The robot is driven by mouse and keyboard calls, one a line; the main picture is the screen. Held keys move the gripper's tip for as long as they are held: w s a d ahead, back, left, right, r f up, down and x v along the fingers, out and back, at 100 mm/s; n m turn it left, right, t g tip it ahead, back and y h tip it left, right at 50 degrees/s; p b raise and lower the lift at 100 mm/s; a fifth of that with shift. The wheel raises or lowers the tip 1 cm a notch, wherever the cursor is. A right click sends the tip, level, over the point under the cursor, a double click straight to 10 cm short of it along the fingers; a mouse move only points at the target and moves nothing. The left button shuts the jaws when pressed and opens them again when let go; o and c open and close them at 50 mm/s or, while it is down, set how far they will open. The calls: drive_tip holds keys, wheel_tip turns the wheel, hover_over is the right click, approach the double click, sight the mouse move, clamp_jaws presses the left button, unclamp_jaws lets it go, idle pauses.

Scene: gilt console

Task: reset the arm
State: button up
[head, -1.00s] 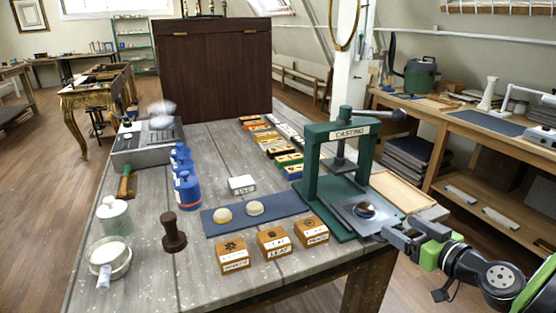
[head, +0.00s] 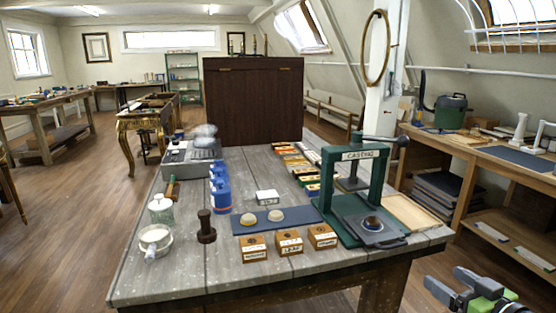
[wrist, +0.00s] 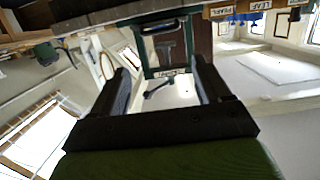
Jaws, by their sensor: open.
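My gripper (head: 455,289) is at the lower right of the head view, in front of the table's right end and below its top. It is open and empty, apart from the table and the press. In the wrist view my gripper (wrist: 163,88) shows its two fingers spread apart, with nothing between them. The green casting press (head: 352,190) stands on the table's right end, with a dark plate holding a small round piece at its foot. The press (wrist: 163,62) also shows in the wrist view beyond the fingers, upside down.
The grey wooden table (head: 180,275) bears several labelled wooden blocks (head: 289,243), a blue mat (head: 240,223), blue bottles (head: 220,190) and a dark stamp (head: 206,228). A side bench (head: 462,147) runs along the right wall. Open floor lies left of the table.

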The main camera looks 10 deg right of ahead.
drive_tip(key=w+a+f+n+g+y, duration=0.1)
drive_tip(key=w+a+g, duration=0.15)
drive_tip(key=a, duration=0.45)
drive_tip(key=w+a+f+n+g+y, duration=0.1)
drive_tip(key=w+a+g, duration=0.15)
drive_tip(key=a, duration=0.55)
drive_tip(key=s+a+g, duration=0.3)
drive_tip(key=s+a, duration=0.1)
drive_tip(key=a, duration=0.6)
drive_tip(key=s+a+m+g+h, duration=0.1)
drive_tip(key=s+a, duration=0.2)
drive_tip(key=s, duration=0.4)
drive_tip(key=s+a+m+g+h, duration=0.1)
drive_tip(key=s+a, duration=0.1)
drive_tip(key=s, duration=0.6)
wheel_tip(320, 180, up, 15)
drive_tip(key=p, duration=1.4)
drive_tip(key=shift+h, duration=0.3)
drive_tip(key=shift+w, duration=0.1)
